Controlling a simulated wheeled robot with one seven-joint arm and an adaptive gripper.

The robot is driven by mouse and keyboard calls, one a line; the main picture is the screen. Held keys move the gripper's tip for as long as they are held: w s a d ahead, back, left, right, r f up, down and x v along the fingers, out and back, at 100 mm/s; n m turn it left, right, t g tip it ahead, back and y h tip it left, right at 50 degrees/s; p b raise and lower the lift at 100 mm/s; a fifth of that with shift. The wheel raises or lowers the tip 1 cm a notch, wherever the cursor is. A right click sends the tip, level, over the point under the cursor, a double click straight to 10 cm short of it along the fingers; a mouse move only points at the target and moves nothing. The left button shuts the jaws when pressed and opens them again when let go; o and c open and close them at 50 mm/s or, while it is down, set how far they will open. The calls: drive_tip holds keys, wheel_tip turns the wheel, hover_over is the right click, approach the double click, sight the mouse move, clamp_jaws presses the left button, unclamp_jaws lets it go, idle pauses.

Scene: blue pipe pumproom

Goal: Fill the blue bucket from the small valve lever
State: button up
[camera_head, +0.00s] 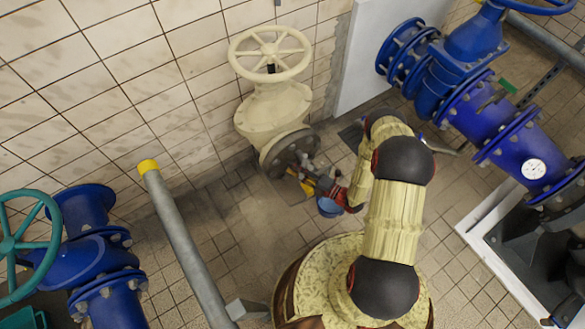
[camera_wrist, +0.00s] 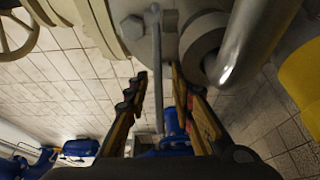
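In the wrist view a thin grey lever (camera_wrist: 157,60) hangs down from the end of the valve body. My gripper (camera_wrist: 160,90) is open, with one finger on each side of the lever's line. I cannot tell whether either finger touches it. A bent grey pipe (camera_wrist: 240,45) is right of the lever.
The cream valve (camera_head: 272,110) with its handwheel (camera_head: 270,52) stands by the tiled wall. A grey post with a yellow cap (camera_head: 148,166) rises at left. Blue pipework (camera_head: 490,115) is at right, and a blue valve with a teal handwheel (camera_head: 15,240) at lower left.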

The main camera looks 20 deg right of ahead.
drive_tip(key=shift+w+a, duration=0.35)
drive_tip(key=shift+w, duration=0.05)
drive_tip(key=c, duration=0.3)
clamp_jaws()
idle(0.6)
